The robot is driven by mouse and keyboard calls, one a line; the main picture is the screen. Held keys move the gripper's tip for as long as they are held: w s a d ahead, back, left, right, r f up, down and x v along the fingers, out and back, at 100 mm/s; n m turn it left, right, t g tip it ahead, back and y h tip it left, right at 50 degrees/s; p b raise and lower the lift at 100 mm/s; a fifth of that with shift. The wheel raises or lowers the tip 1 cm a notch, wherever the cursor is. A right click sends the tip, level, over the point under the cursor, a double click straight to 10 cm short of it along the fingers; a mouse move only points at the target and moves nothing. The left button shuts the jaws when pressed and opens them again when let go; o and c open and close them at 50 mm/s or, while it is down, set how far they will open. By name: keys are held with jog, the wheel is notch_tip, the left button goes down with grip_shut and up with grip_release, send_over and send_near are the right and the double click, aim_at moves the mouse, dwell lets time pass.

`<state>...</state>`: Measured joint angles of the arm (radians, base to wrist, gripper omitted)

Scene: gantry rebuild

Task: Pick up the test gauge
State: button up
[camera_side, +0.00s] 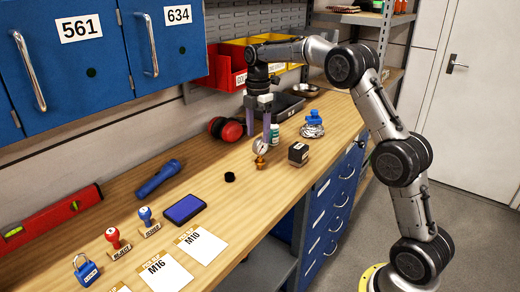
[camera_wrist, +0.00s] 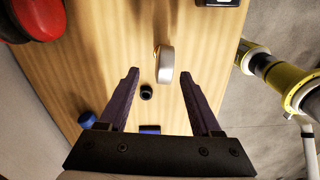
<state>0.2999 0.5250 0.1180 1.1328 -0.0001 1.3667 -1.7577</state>
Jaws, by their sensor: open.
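The test gauge (camera_side: 260,147) has a round pale face and a brass fitting below; it stands on the wooden bench. In the wrist view, the gauge (camera_wrist: 166,66) shows edge-on as a silver disc, between the lines of the two fingers and near their tips. My gripper (camera_side: 258,137) points down just over the gauge, with purple fingers apart on either side of its top. In the wrist view, my gripper (camera_wrist: 159,75) is open with nothing held. Whether a finger touches the gauge cannot be told.
A black box (camera_side: 298,153) stands right of the gauge, and a white bottle (camera_side: 274,134) behind it. Red earmuffs (camera_side: 226,128), a blue-topped item (camera_side: 313,124), a small black cap (camera_side: 229,177) and a blue flashlight (camera_side: 158,178) lie around.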

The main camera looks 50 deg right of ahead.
aim_at(260, 148)
jog(key=shift+s+d+f, duration=0.1)
jog(key=shift+s+f, duration=0.05)
jog(key=shift+f, duration=1.35)
jog(key=shift+s+f, duration=0.1)
jog(key=shift+f, duration=1.35)
jog(key=shift+c, duration=0.3)
grip_shut()
